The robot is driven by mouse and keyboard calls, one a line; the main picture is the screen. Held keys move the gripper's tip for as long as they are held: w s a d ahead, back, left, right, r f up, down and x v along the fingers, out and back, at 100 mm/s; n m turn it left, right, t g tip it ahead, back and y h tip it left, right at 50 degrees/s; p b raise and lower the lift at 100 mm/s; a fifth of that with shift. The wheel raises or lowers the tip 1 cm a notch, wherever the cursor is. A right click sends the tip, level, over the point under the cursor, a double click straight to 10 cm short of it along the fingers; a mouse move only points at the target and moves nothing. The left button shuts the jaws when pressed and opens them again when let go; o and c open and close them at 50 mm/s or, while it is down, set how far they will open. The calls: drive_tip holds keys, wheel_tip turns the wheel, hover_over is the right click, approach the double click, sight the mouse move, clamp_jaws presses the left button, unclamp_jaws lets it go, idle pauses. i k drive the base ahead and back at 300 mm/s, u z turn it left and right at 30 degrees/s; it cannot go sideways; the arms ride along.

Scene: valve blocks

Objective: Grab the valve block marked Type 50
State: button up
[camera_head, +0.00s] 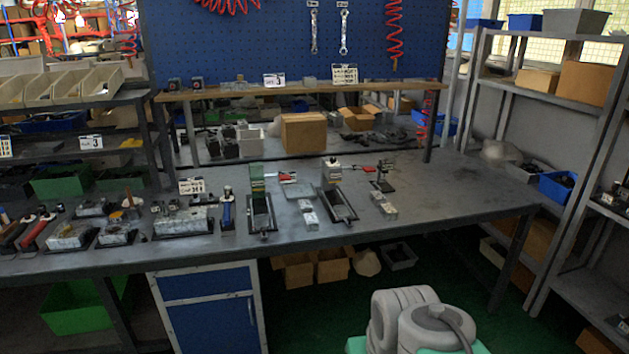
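Several grey metal blocks lie on the workbench: one large block (182,221) at the left middle, one (73,234) farther left, and smaller ones (307,212) and (384,203) toward the right. Small dark blocks (185,85) stand on the raised shelf. No marking on any block is readable from here, so I cannot tell which is Type 50. White label cards (192,186) and (344,74) stand on the bench and shelf, their text too small to read surely. My gripper is not in view; only grey rounded links of my arm show at the bottom right.
The workbench (450,192) has clear room at its right. Two narrow dark trays (262,214) and (342,204) lie near its front edge. A cardboard box (304,133) stands under the raised shelf (300,90). A grey rack (585,115) is at the right. Green floor shows in front.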

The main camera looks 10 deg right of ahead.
sight(311, 221)
drive_tip(key=z, duration=0.1)
drive_tip(key=i, duration=1.8)
drive_tip(key=u, duration=0.3)
